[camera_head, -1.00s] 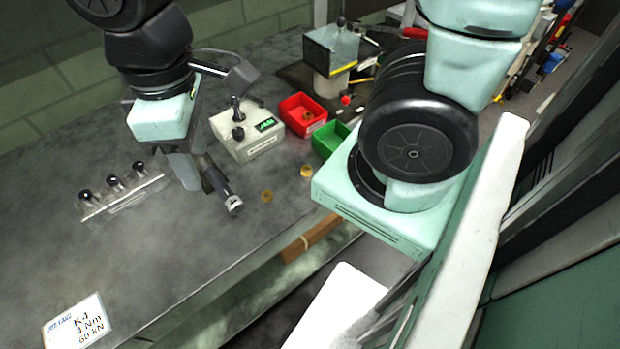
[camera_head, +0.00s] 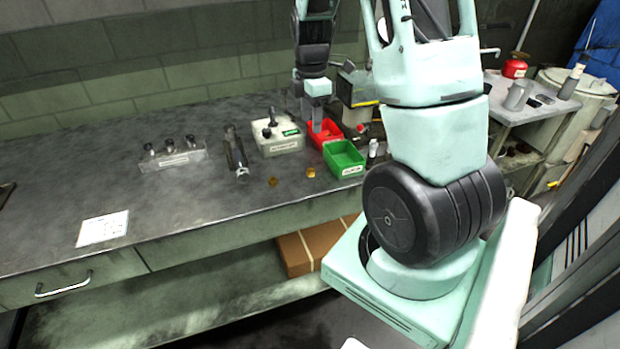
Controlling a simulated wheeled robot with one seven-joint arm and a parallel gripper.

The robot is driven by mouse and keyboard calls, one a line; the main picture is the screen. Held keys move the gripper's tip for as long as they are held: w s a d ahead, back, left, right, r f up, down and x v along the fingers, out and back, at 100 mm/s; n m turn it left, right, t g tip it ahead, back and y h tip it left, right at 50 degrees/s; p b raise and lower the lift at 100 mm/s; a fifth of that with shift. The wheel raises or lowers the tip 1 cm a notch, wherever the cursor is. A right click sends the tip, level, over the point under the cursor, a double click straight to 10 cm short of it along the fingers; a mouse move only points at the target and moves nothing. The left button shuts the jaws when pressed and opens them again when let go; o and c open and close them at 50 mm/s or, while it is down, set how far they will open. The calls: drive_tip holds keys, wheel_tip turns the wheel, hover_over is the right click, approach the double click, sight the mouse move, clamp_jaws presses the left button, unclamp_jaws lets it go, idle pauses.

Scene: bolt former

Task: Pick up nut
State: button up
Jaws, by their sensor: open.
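Two small brass pieces that look like nuts lie on the grey bench near its front edge, one on the left (camera_head: 272,182) and one on the right (camera_head: 311,172). A red bin (camera_head: 331,139) stands behind them, beside a green bin (camera_head: 345,160). My gripper (camera_head: 317,128) points down at the red bin, with its fingers at or over the bin's opening. It is open, and I see nothing held between its fingers. The inside of the red bin is mostly hidden, so I cannot tell whether a nut lies under the fingers.
A pale block (camera_head: 278,146) with dark knobs stands left of the red bin. A dark metal cylinder (camera_head: 236,152) and a clear rack (camera_head: 174,158) stand farther left. A white card (camera_head: 103,229) lies front left. My arm hides the bench's right end.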

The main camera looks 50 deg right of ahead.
drive_tip(key=p, duration=0.1)
hover_over(311, 172)
drive_tip(key=f, duration=0.9)
drive_tip(key=shift+w+d+f, duration=0.2)
drive_tip(key=shift+d+f, duration=0.05)
drive_tip(key=shift+f, duration=0.05)
drive_tip(key=shift+w+d+f+p, duration=0.1)
drive_tip(key=shift+f+p, duration=0.8)
drive_tip(key=shift+f, duration=2.05)
clamp_jaws()
